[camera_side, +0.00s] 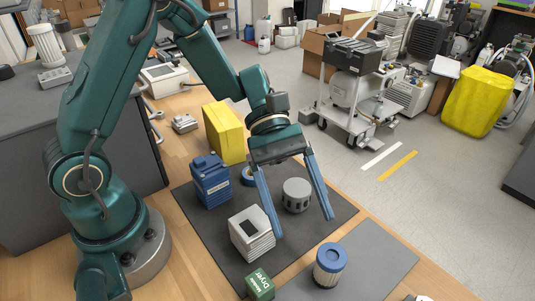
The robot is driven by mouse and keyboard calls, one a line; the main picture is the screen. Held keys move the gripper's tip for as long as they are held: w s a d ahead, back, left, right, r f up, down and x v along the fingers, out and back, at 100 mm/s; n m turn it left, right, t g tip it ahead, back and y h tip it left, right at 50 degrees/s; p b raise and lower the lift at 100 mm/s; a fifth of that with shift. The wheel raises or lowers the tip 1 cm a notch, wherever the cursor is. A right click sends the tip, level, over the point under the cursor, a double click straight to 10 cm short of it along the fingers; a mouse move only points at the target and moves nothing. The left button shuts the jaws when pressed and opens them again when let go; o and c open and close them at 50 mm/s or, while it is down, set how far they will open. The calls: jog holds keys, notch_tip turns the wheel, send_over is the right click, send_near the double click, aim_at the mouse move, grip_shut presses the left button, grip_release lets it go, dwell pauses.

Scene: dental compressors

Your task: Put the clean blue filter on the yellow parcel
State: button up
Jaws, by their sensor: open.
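A filter with a blue cap and pale pleated body (329,265) stands upright on the lighter grey mat at the front. The yellow parcel (223,132) stands on the wooden table at the back edge of the dark mat; its visible top is bare. My gripper (303,226) is open, its two blue fingers spread wide and pointing down over the dark mat. A grey slotted cylinder (296,195) shows between the fingers, with nothing visibly gripped. The blue-capped filter is in front of and to the right of the fingers, apart from them.
On the dark mat (215,226) are a blue ribbed block (211,182), a white ribbed block (252,233) and a green "Dryer" box (260,285). A blue round thing (247,177) is partly hidden behind my gripper. The lighter grey mat (375,255) has free room.

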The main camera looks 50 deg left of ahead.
jog(key=s+a+r+m+y, duration=0.1)
jog(key=m, duration=0.1)
jog(key=s+a+r+m+t+y, duration=0.1)
jog(key=s+m+y, duration=0.1)
jog(key=s+a+r+m+y, duration=0.1)
jog(key=s+a+m, duration=0.1)
jog(key=shift+r+m+t+y, duration=0.3)
jog(key=shift+r+t+y, duration=0.1)
jog(key=s+a+r+m+t+y, duration=0.2)
jog(key=a+r+m+t+y, duration=0.1)
jog(key=a+m+t+y, duration=0.2)
jog(key=a+t, duration=0.1)
jog(key=a, duration=0.1)
jog(key=shift+s+a+m, duration=0.2)
jog(key=shift+a+m, duration=0.1)
jog(key=shift+a, duration=0.1)
jog(key=shift+o, duration=0.4)
jog(key=shift+a+r+m+t+y, duration=0.15)
jog(key=shift+a+m+t+y, duration=0.15)
jog(key=shift+a+y, duration=0.2)
